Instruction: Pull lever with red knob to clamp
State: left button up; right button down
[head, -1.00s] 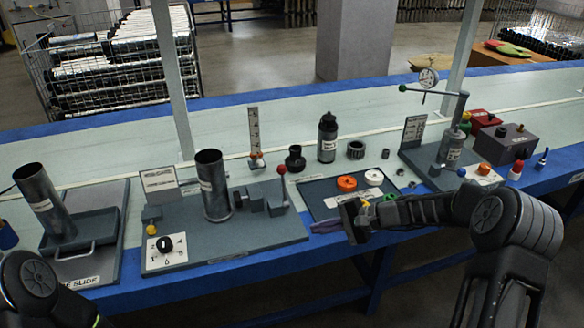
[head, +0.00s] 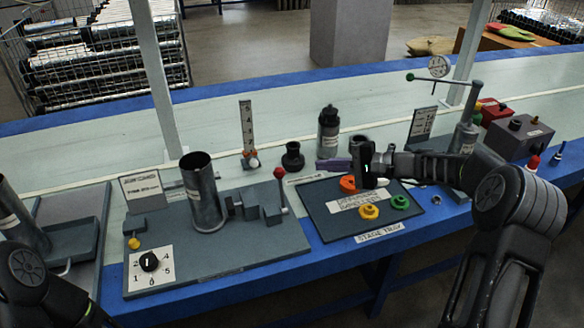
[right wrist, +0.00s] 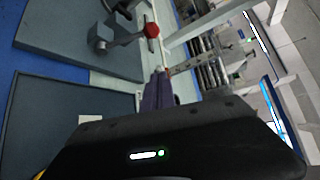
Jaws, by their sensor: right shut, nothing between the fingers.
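The lever's red knob (head: 279,173) tops a short upright rod at the right end of the grey clamp fixture (head: 265,245). A steel tube (head: 203,195) stands upright on the fixture, left of the grey clamp blocks (head: 247,206). My right gripper (head: 325,165) is shut and empty, its purple fingers pointing left, to the right of the knob and apart from it. In the right wrist view the red knob (right wrist: 152,31) shows beyond the shut fingertips (right wrist: 160,78). Of my left arm only a link shows at the lower left; its gripper is out of view.
The stage tray (head: 325,225) with orange, yellow and green rings lies below my right gripper. A numbered dial (head: 150,262) is at the fixture's front left. A gauge stand (head: 470,110) is at right.

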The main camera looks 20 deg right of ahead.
aim_at(281, 188)
jog(key=shift+a, duration=0.1)
jog(key=w+a+f, duration=0.1)
jog(key=w+a, duration=0.1)
jog(key=a, duration=0.7)
jog(key=shift+w+f, duration=0.2)
jog(key=shift+d, duration=0.1)
